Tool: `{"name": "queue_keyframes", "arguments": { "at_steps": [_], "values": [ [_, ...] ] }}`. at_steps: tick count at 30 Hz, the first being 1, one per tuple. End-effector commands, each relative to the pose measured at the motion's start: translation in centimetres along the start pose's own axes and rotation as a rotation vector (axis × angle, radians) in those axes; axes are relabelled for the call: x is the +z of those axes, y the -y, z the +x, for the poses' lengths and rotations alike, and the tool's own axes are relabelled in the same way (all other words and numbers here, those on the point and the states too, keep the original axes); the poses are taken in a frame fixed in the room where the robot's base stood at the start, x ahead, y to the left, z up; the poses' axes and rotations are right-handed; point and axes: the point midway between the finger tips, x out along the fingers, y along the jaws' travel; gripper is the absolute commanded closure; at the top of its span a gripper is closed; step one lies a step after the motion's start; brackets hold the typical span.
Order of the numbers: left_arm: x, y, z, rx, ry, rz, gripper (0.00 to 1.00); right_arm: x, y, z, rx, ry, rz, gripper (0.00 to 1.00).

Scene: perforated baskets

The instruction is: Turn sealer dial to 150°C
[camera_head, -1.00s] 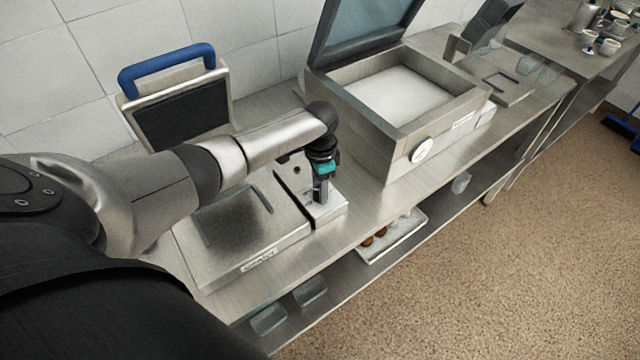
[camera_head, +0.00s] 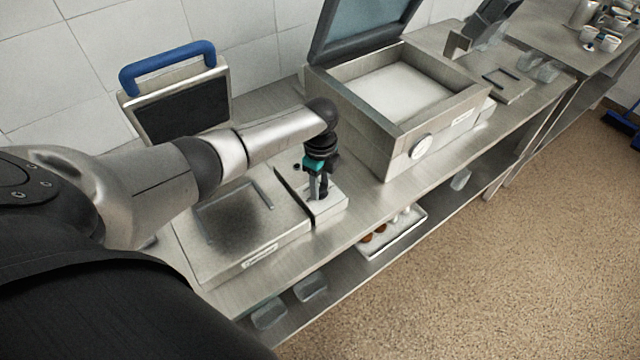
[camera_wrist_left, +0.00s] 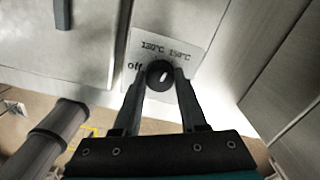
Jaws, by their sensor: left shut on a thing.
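The sealer (camera_head: 235,235) is a low metal unit on the bench with a raised, blue-handled lid (camera_head: 175,100). Its narrow control strip (camera_head: 328,208) is on its right side. The black dial (camera_wrist_left: 160,74) has a white pointer mark and sits on a pale plate (camera_wrist_left: 175,42) printed "off", a label that looks like 120°C or 180°C, and 150°C. The mark points up and right, roughly toward 150°C. My left gripper (camera_head: 319,196) is over the strip, its fingers (camera_wrist_left: 162,80) shut on the dial's two sides. In the head view the dial is hidden. My right gripper is not in view.
A tray (camera_head: 395,235) with small items and clear containers (camera_head: 268,314) are on the shelf below. The bench strip in front is clear.

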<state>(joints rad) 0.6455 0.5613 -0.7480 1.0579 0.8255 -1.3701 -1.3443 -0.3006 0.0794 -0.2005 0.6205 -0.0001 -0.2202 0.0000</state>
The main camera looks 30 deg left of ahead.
Motion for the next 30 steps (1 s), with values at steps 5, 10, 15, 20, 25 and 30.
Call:
{"name": "queue_keyframes", "arguments": {
  "at_steps": [5,10,15,20,25,30],
  "values": [
    [-0.10,0.14,-0.10,-0.004,-0.004,0.129,1.00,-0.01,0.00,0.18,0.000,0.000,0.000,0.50],
    [-0.12,0.13,-0.09,-0.004,-0.004,0.220,1.00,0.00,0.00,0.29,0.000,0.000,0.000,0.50],
    [-0.13,0.12,-0.10,-0.003,-0.004,0.276,1.00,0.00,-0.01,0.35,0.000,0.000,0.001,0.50],
    [-0.13,0.11,-0.11,-0.003,-0.004,0.300,1.00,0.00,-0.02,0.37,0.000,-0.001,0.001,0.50],
    [-0.14,0.11,-0.12,-0.003,-0.004,0.307,1.00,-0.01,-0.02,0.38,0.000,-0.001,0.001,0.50],
    [-0.15,0.10,-0.12,-0.003,-0.004,0.306,1.00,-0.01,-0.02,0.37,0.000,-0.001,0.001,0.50]
  ]
}}
